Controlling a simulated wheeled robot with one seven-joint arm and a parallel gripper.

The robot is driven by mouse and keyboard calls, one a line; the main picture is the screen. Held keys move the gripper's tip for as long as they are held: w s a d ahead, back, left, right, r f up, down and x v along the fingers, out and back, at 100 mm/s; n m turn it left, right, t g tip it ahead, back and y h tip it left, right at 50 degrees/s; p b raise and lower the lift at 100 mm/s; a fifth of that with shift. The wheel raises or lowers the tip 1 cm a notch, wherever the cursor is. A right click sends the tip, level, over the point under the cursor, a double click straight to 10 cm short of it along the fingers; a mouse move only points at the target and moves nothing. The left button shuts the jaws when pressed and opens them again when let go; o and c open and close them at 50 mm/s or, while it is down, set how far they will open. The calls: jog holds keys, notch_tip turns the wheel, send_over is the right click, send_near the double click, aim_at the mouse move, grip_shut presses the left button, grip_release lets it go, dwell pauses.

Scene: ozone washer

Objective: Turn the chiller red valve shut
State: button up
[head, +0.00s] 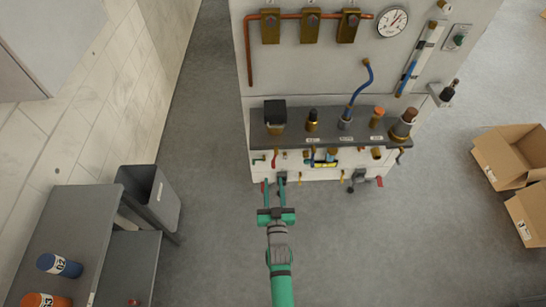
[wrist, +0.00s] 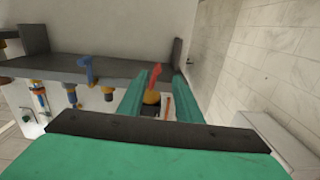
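A red valve lever (wrist: 155,77) on a brass body (wrist: 152,97) shows between my fingers in the wrist view. In the head view, a small red lever (head: 275,158) is on the lower front of the washer panel, just beyond my fingertips. My gripper (head: 274,183) reaches toward the panel's lower left; it also shows in the wrist view (wrist: 159,88). Its two green fingers are apart, with a gap around the lever in the picture. I cannot tell whether they touch it. No readable label identifies the chiller valve.
A grey shelf (head: 350,140) with several fittings juts out above the lower valves. Another red handle (head: 379,182) is at lower right. A grey bin (head: 152,197) and a table (head: 60,230) stand left. Cardboard boxes (head: 512,157) lie right. The floor around my arm is clear.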

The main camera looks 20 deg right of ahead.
aim_at(273, 163)
jog(key=shift+d+r+x, duration=0.1)
jog(key=shift+d+x, duration=0.05)
jog(key=shift+x, duration=3)
jog(key=shift+d+r+x, duration=0.1)
jog(key=shift+d+x, duration=0.05)
jog(key=shift+x, duration=3)
grip_shut()
